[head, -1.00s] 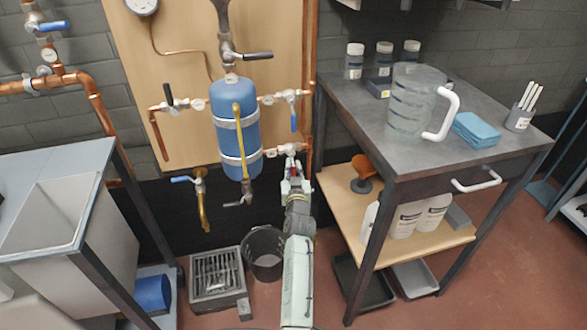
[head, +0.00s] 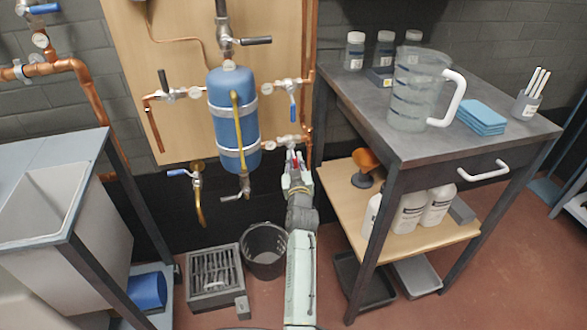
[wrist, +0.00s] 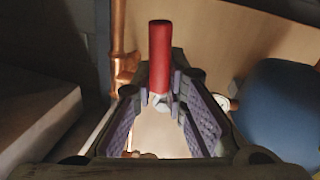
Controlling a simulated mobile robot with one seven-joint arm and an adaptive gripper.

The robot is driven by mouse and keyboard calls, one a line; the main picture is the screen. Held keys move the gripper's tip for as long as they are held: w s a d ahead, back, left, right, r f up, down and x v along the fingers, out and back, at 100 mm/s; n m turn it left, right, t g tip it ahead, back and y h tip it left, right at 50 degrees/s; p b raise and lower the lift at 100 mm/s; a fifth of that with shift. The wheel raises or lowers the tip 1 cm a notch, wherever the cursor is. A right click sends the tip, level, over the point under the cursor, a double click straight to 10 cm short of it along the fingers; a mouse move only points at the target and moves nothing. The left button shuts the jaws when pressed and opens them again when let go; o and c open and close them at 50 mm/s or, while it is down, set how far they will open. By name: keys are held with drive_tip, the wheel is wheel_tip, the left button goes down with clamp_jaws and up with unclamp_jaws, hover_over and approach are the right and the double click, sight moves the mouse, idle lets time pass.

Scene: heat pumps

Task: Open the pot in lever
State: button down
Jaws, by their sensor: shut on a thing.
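The blue pot (head: 222,88), an upright tank with white straps, hangs on the wooden board with valves on its pipes. My gripper (head: 297,172) is at its lower right, by the lower side pipe's valve. A red lever (head: 298,159) shows at the fingertips. In the wrist view the red lever (wrist: 160,50) stands upright between the purple-padded fingers of my gripper (wrist: 161,90), which is shut on it. The pot's blue side (wrist: 280,105) is at the right there. The fingers hide part of the valve.
Right of my arm stands a dark table (head: 350,90) with a clear jug (head: 408,105); its front leg is near my arm. A bucket (head: 264,262) and a floor drain (head: 213,272) are below. A basin (head: 50,210) stands left.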

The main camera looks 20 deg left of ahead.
drive_tip(key=shift+w+d+r+n+y+b, duration=0.3)
drive_tip(key=shift+d+r+n+y+b, duration=0.25)
drive_tip(key=shift+n+b, duration=3.05)
drive_tip(key=shift+w+d+r+n+y+b, duration=0.6)
drive_tip(key=shift+n+b, duration=1.85)
drive_tip(key=shift+b, duration=2.3)
drive_tip(key=shift+w+d+r+n+y+b, duration=0.2)
drive_tip(key=shift+r+n+y+b, duration=0.6)
drive_tip(key=shift+n+b, duration=2.8)
drive_tip(key=shift+s+m+b, duration=0.15)
drive_tip(key=shift+m+b, duration=0.3)
drive_tip(key=shift+b, duration=0.15)
drive_tip(key=c, duration=1.6)
unclamp_jaws()
drive_tip(key=v, duration=0.7)
drive_tip(key=shift+s+d, duration=0.15)
drive_tip(key=shift+s, duration=0.05)
